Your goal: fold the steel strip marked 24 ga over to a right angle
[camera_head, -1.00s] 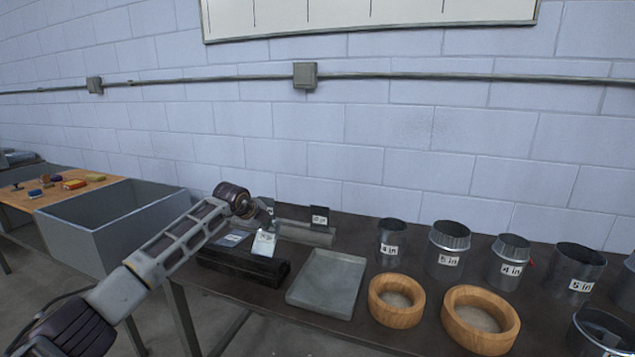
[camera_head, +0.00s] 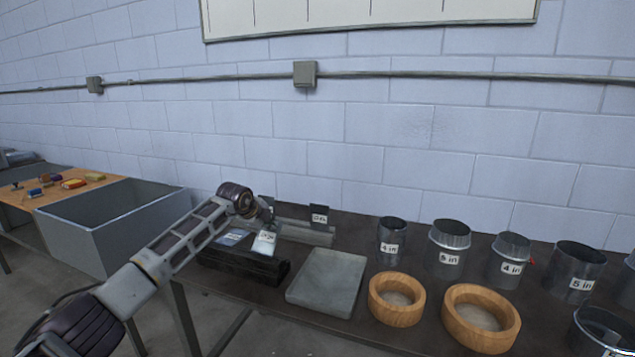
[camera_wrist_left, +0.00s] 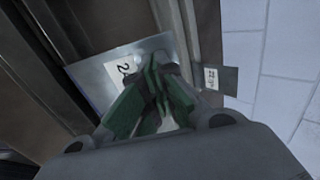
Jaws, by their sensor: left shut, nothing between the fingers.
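The steel strip (camera_wrist_left: 97,82) with a white label starting with "2" shows in the left wrist view; the rest of its label is hidden behind my fingers. In the head view its label (camera_head: 264,243) faces me, tilted, above the dark block-like tool (camera_head: 262,270). My left gripper (camera_wrist_left: 154,85) has green fingers shut together, empty, right over the strip's labelled face. I cannot tell if they touch it. In the head view the left gripper (camera_head: 269,222) is at the strip's upper edge. The exact bend angle cannot be read. My right gripper is not in view.
A dark labelled plate (camera_head: 319,216) stands upright behind in a grey bar (camera_head: 305,234). Right of the tool are a grey flat tray (camera_head: 328,283), two wooden rings (camera_head: 397,314) and several labelled metal duct pieces (camera_head: 449,246). A grey bin (camera_head: 80,235) stands left.

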